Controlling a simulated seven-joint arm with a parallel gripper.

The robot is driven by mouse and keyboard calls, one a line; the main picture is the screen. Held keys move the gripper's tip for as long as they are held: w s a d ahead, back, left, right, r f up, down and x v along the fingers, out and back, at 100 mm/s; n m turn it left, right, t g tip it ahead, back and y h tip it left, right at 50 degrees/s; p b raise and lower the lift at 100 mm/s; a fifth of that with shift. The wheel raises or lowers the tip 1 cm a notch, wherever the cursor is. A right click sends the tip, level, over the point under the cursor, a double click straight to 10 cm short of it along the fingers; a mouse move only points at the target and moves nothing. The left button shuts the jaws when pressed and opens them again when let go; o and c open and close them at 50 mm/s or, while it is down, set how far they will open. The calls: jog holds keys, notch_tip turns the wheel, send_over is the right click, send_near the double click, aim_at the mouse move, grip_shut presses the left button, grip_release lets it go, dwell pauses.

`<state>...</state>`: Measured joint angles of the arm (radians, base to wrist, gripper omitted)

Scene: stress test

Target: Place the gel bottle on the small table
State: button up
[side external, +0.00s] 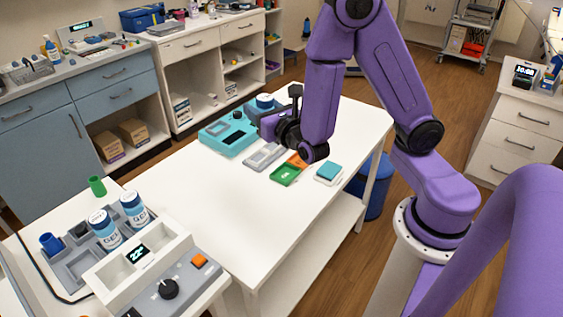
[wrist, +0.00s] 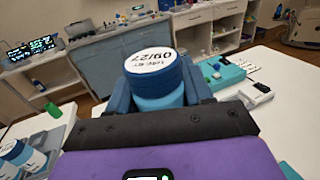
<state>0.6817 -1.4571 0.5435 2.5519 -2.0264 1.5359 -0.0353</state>
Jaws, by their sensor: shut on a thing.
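A gel bottle with a dark blue cap and a white lid label reading 09/27 (wrist: 155,65) stands between the blue fingers of my gripper (wrist: 160,92) in the wrist view. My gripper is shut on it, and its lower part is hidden. In the side view my gripper (side external: 270,122) is over the far part of the white table (side external: 215,190), and the bottle's cap (side external: 265,101) shows just behind it. Whether the bottle touches anything below cannot be told. Two more bottles marked GEL, (side external: 105,229) and (side external: 134,209), stand upright in a grey holder at the left.
A teal device (side external: 228,134), a grey tray (side external: 265,157), a green tray (side external: 286,173) and a teal-topped block (side external: 328,172) lie near my gripper. A green cup (side external: 97,187) and a blue cup (side external: 51,244) are at the left. The table's near middle is clear.

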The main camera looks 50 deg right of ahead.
notch_tip(320, 180, down, 8)
jog(key=s+d+m+g+h, duration=0.1)
jog(key=m+g+h, duration=0.1)
jog(key=m+h, duration=0.15)
jog(key=shift+h, duration=0.65)
jog(key=w+f, duration=0.3)
jog(key=w, duration=0.1)
jog(key=w+d+f, duration=0.1)
jog(key=w+f, duration=0.3)
jog(key=w, duration=0.1)
jog(key=w+f, duration=0.4)
jog(key=shift+w+d, duration=0.15)
jog(key=shift+d, duration=0.1)
jog(key=shift+f, duration=1.55)
jog(key=shift+f, duration=0.1)
jog(key=o, duration=1.2)
